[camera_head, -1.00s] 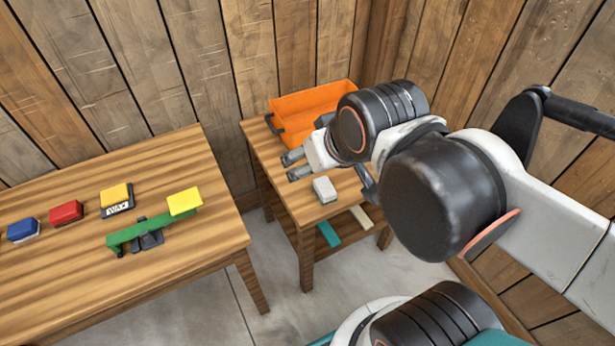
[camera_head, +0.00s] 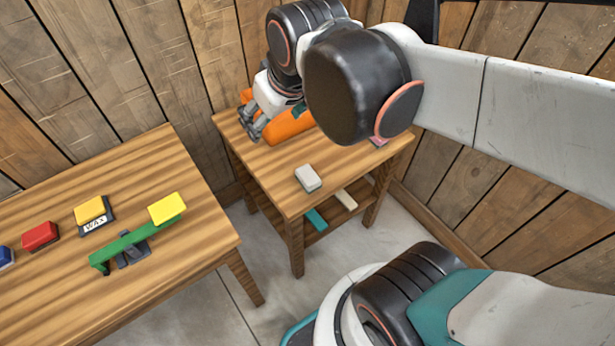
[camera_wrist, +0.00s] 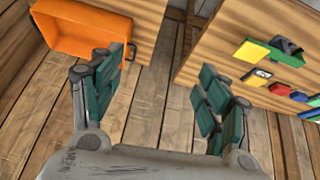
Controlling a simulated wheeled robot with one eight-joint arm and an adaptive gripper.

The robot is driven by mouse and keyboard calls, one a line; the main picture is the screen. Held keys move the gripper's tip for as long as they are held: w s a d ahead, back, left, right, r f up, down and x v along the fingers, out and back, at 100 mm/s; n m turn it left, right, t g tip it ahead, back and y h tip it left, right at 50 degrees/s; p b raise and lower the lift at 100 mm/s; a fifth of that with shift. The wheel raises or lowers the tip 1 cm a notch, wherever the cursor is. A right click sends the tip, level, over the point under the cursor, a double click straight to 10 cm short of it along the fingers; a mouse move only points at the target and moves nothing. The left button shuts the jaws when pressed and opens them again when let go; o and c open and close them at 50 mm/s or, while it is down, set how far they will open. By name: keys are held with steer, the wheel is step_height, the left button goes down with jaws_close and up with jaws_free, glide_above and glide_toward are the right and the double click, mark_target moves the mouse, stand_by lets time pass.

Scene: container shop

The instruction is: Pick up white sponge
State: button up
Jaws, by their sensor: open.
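The white sponge (camera_head: 308,177) is a small pale block lying on top of the small wooden table (camera_head: 285,195), near its front edge. My gripper (camera_head: 252,130) is over the back left of that table, beside the orange bin and well apart from the sponge. In the wrist view, my gripper (camera_wrist: 162,88) has its teal-padded fingers spread with nothing between them. The sponge is not visible in the wrist view.
The orange bin (camera_head: 288,126), partly hidden by my arm, is at the table's back; it also shows in the wrist view (camera_wrist: 85,28). A teal block (camera_head: 316,219) and cream block (camera_head: 346,200) lie on the lower shelf.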

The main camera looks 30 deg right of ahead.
steer(key=w, duration=0.2)
steer(key=m+g+b, duration=0.1)
steer(key=g+b, duration=0.3)
steer(key=g, duration=0.2)
glide_above(308, 175)
step_height(308, 175, down, 24)
step_height(308, 175, down, 14)
steer(key=b, duration=0.6)
steer(key=shift+f, duration=0.1)
steer(key=c, duration=1.1)
